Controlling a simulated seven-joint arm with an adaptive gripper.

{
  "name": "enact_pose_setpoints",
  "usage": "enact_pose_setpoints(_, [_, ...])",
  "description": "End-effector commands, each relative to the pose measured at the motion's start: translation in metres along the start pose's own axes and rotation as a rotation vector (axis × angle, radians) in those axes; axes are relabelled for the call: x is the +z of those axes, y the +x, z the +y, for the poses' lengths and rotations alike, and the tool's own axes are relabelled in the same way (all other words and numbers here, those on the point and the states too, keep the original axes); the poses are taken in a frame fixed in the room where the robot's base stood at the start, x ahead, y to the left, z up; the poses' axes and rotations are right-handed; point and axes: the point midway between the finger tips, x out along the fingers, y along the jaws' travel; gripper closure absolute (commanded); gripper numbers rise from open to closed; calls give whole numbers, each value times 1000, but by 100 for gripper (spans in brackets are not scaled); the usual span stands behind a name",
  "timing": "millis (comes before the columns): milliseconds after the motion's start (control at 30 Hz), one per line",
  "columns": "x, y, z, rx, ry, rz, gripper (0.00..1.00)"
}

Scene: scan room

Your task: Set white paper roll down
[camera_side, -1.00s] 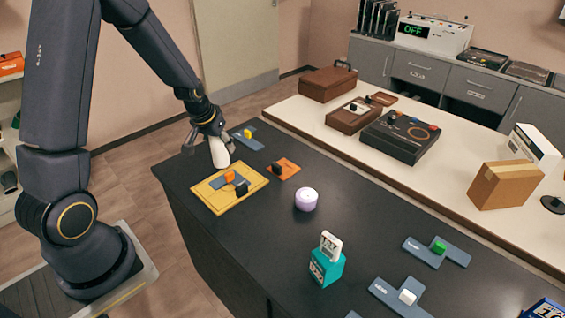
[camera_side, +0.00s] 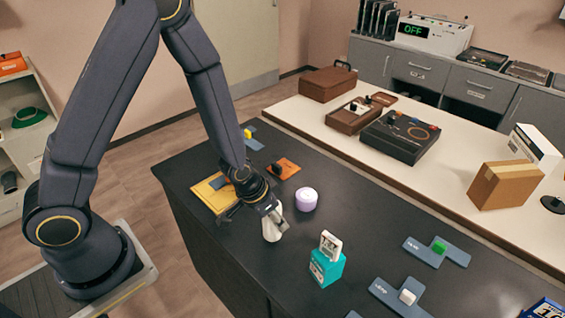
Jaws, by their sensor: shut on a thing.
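The white paper roll (camera_side: 272,229) is in my gripper (camera_side: 272,218), over the black table's (camera_side: 225,252) near side. My gripper points down and is shut on the roll's upper part. The roll is nearly upright, and I cannot tell whether its lower end touches the table. The gripper stands between the yellow tray and the teal box, just in front of the lilac round container.
A lilac container (camera_side: 306,199) stands close behind the roll. A teal box (camera_side: 326,268) with a white block on top is to the right. The yellow tray (camera_side: 209,198) is partly hidden by my arm. An orange plate (camera_side: 288,167) lies behind. Bare table lies around the roll.

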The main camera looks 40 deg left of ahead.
Motion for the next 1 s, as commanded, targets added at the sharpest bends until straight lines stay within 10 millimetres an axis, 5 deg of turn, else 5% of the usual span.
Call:
enact_pose_setpoints(167, [8,19,0,0,-1,-1,91])
enact_pose_setpoints(533, [9,22,0,0,-1,1,91])
enact_pose_setpoints(567, [8,22,0,0,-1,1,50])
enact_pose_setpoints(767, [8,22,0,0,-1,1,29])
enact_pose_setpoints(1000, [8,22,0,0,-1,1,28])
